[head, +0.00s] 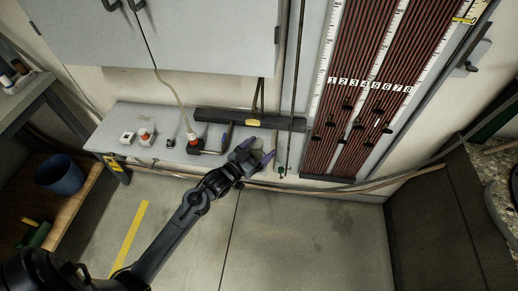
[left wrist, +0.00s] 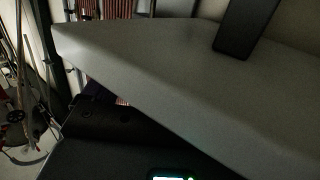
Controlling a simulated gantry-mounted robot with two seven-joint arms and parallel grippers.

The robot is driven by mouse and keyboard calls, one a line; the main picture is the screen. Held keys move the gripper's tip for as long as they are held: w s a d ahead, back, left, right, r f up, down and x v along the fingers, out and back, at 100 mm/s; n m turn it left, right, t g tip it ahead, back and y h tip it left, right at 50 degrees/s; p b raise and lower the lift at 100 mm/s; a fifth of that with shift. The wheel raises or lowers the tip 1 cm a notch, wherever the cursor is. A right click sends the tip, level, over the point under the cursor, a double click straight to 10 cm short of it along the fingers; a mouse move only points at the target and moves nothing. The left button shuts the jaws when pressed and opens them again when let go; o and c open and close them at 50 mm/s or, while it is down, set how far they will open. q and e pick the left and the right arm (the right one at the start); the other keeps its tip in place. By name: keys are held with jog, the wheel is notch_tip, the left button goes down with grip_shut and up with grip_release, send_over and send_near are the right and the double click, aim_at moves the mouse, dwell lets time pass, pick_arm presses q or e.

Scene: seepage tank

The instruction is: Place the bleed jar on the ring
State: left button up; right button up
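A small jar-like item (head: 194,146) with a red-orange and white top stands on the grey shelf (head: 218,138), with a pale tube coming down to it. I take it for the bleed jar, but it is small. I cannot make out the ring for certain. My left gripper (head: 257,152) is at the shelf's front edge, right of the jar and apart from it. Its two purple-tipped fingers are spread, with nothing seen between them. In the left wrist view a pale slab fills much of the picture; neither jar nor ring can be made out. My right gripper is out of view.
A white box (head: 127,138), a red-and-white item (head: 145,135) and a small black item (head: 170,143) stand along the shelf. A dark bar (head: 225,117) runs behind. The striped tube board (head: 365,85) rises at right. A blue bin (head: 60,174) is at left. Floor in front is clear.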

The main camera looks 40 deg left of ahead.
pick_arm(q)
jog(key=shift+r, duration=0.1)
jog(key=shift+s+r, duration=0.1)
jog(key=shift+s+p, duration=0.3)
jog(key=shift+s, duration=0.1)
jog(key=s+p, duration=0.3)
jog(key=s, duration=0.7)
jog(key=s+d+g, duration=0.6)
jog(key=s+g, duration=0.1)
jog(key=s, duration=0.2)
jog(key=s+d+f+m+g, duration=0.1)
jog(key=s+d+g, duration=0.5)
jog(key=s, duration=0.3)
jog(key=shift+g+y, duration=0.4)
jog(key=shift+r+p, duration=0.1)
jog(key=shift+p, duration=0.2)
